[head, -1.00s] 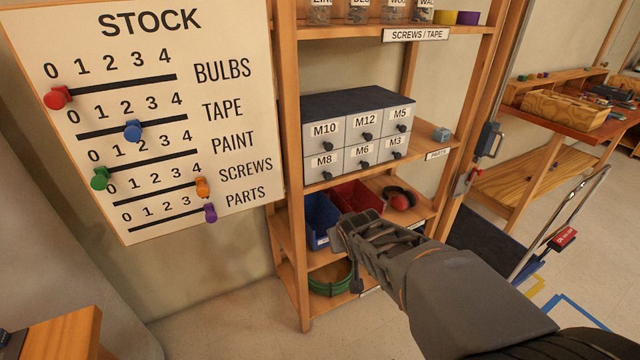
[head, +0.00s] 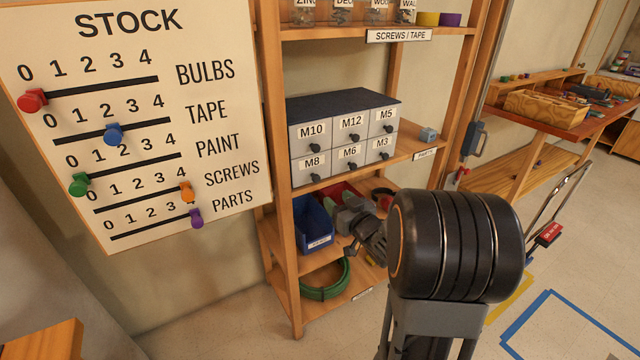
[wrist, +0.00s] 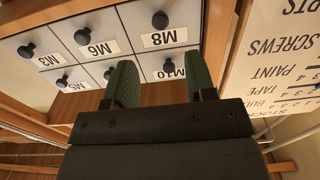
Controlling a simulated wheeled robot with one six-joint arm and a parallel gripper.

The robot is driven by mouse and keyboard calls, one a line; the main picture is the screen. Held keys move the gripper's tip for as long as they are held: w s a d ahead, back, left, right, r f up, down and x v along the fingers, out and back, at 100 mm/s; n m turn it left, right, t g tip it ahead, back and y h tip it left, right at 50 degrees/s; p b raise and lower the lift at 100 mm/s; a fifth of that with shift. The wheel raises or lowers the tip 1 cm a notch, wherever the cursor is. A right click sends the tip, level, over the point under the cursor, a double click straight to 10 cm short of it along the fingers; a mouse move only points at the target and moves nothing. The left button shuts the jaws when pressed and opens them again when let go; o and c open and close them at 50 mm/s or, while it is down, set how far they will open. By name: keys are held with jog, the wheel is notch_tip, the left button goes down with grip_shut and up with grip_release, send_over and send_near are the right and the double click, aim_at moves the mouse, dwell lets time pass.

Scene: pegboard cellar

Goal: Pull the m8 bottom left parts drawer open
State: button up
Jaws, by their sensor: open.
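The grey parts cabinet (head: 345,100) has two rows of three labelled drawers, and all look shut. The M8 drawer (head: 304,176) is at its bottom left and has a dark round knob (head: 316,177). In the wrist view the cabinet appears upside down, with the M8 drawer (wrist: 182,15) at the top and its knob (wrist: 160,20) in clear sight. My gripper (head: 345,208) is below and in front of the cabinet in the head view. In the wrist view its green fingers (wrist: 160,82) are apart with nothing between them, clear of the M8 knob.
The M10 drawer (head: 310,138) is directly above M8, and the M6 drawer (head: 349,160) is beside it. A shelf post (head: 277,130) stands just left of the cabinet. The stock board (head: 130,130) hangs farther left. A blue bin (head: 313,222) and a red bin are on the shelf below.

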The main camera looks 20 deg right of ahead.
aim_at(318, 181)
jog(key=w, duration=0.7)
jog(key=w+a, duration=0.1)
jog(key=w, duration=0.2)
jog(key=shift+w+a, duration=0.1)
jog(key=shift+w, duration=0.05)
jog(key=shift+c, duration=0.2)
grip_shut()
